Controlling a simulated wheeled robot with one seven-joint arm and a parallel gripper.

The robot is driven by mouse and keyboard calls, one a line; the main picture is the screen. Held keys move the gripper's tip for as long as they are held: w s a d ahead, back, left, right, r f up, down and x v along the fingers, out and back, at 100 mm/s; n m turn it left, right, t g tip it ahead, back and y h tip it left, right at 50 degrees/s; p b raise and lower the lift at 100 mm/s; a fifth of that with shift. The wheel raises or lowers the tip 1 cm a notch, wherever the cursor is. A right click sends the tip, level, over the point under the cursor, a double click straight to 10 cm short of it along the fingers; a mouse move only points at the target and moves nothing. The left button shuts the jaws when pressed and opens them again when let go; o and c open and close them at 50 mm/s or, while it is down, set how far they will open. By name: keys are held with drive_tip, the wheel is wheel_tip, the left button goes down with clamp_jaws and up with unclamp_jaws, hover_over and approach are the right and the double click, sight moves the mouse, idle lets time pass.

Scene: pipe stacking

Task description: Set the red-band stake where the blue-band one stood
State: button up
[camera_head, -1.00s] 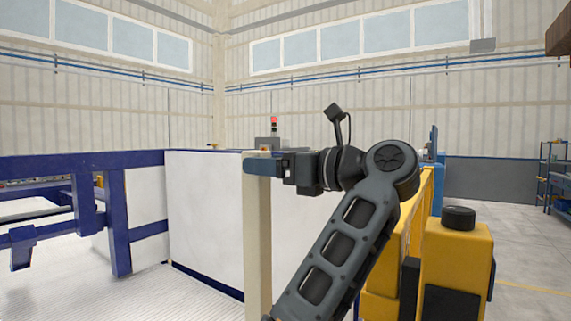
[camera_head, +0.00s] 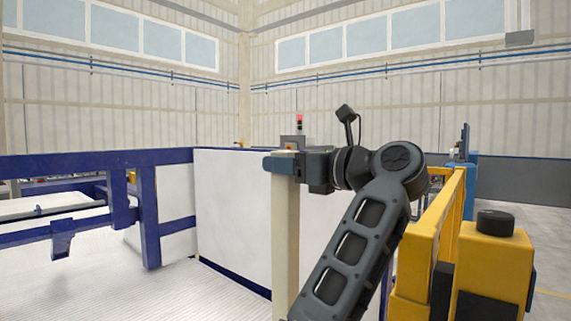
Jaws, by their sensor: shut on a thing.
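My gripper (camera_head: 280,164) is shut on the upper end of a long, cream-coloured stake (camera_head: 285,235). The stake hangs upright below the gripper, and its lower end runs out of the bottom of the picture. No coloured band shows on the visible part, so I cannot tell whether it is the red-band or the blue-band stake. No other stake can be made out, and no place where one stood shows.
A white panel (camera_head: 232,205) stands behind the stake. Dark blue framing (camera_head: 150,215) is at left around pale ribbed flooring (camera_head: 110,285). A yellow rail (camera_head: 425,240) and a yellow block with a black cap (camera_head: 490,265) are close at right.

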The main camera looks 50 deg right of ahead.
clamp_jaws()
drive_tip(key=shift+r, duration=0.1)
wheel_tip(320, 180, up, 6)
drive_tip(key=p, duration=0.5)
drive_tip(key=shift+p, duration=0.3)
drive_tip(key=shift+r, duration=1.5)
wheel_tip(320, 180, up, 12)
idle(0.5)
